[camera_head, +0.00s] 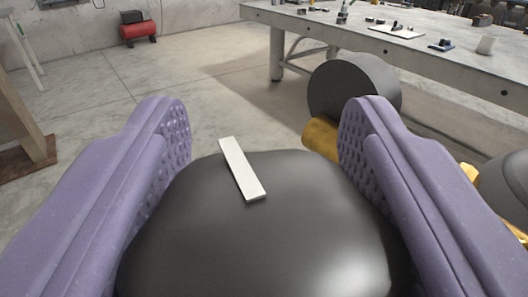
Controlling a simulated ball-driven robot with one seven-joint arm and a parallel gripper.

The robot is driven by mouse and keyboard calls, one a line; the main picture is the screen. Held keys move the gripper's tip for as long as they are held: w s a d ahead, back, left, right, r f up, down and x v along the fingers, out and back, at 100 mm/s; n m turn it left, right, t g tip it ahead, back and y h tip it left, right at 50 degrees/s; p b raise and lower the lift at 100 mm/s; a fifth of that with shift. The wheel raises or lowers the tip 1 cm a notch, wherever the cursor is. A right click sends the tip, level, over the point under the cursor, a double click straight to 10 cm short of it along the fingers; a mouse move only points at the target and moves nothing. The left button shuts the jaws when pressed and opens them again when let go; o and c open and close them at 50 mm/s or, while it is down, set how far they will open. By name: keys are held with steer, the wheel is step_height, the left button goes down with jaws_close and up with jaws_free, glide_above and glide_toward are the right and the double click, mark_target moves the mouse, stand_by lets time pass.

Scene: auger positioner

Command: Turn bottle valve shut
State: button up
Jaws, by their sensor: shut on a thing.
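A dark grey rounded knob (265,240), which looks like the valve, fills the bottom middle of the view. A flat white bar (242,170) lies on its top and slants from upper left to lower right. My gripper (262,135) has two purple padded fingers, one on each side of the knob. The fingers are shut on the knob, and their dimpled pads show above it. The lower sides of the knob and any bottle beneath it are hidden.
A dark grey cylinder (354,88) on a yellow part (322,136) stands just beyond the right finger. A metal table (440,62) with small items runs along the upper right. A red compressor (138,30) stands far back. Open concrete floor lies at the left.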

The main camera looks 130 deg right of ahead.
steer(key=m+g+y+p, duration=0.1)
steer(key=p, duration=0.1)
steer(key=shift+s+r+p, duration=0.1)
steer(key=shift+r+p, duration=0.05)
steer(key=shift+p, duration=0.25)
steer(key=shift+a+g+p, duration=0.1)
steer(key=shift+g+p, duration=0.2)
steer(key=o, duration=1)
